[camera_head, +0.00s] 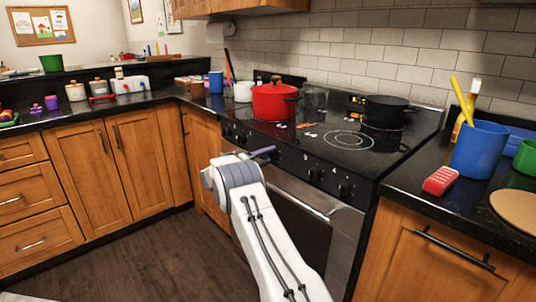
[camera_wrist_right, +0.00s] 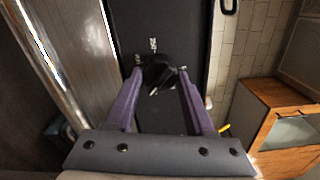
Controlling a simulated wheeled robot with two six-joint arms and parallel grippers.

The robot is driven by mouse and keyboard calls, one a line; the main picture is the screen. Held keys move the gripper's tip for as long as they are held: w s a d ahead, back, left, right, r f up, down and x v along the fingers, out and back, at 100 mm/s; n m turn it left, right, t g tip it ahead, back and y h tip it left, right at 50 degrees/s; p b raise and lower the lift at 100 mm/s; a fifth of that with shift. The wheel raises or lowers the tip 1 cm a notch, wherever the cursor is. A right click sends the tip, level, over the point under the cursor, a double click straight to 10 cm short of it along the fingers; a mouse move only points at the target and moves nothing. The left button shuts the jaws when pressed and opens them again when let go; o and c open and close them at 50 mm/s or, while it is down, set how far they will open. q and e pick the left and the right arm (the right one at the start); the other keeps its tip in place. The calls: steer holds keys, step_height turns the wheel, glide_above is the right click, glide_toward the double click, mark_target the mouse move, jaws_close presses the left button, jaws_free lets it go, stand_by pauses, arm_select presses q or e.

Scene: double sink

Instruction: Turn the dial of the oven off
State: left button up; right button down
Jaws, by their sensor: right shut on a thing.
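The oven (camera_head: 300,212) has a black front panel with a row of black dials. My right gripper (camera_head: 266,152) reaches that panel left of its middle in the head view. In the right wrist view, one black dial (camera_wrist_right: 158,76) sits between the tips of the two purple fingers of my right gripper (camera_wrist_right: 160,72), with white markings beside it on the panel. The fingers are shut on this dial. In the head view the gripper hides the held dial. Two other dials (camera_head: 344,190) show to the right. My left gripper is not in view.
A red pot (camera_head: 275,101) and a black pot (camera_head: 385,111) stand on the cooktop (camera_head: 330,136). The oven's handle (camera_head: 300,199) runs below the panel, close to my right arm. A red-and-white block (camera_head: 440,180) and a blue cup (camera_head: 480,150) are on the right counter. Floor is free at left.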

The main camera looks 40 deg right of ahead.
steer(key=n+p, duration=0.3)
steer(key=n, duration=0.3)
steer(key=shift+a+r+n, duration=0.1)
steer(key=shift+n, duration=0.2)
steer(key=n+p, duration=0.2)
steer(key=n, duration=0.4)
steer(key=shift+w, duration=0.1)
steer(key=n+p, duration=0.2)
steer(key=n, duration=0.4)
steer(key=shift+n, duration=0.3)
steer(key=n, duration=0.3)
steer(key=shift+w+n+p, duration=0.1)
steer(key=shift+n+p, duration=0.2)
steer(key=shift+n, duration=1.7)
steer(key=shift+f, duration=0.2)
steer(key=shift+c, duration=1.4)
jaws_free()
steer(key=shift+a, duration=0.1)
steer(key=shift+r, duration=0.1)
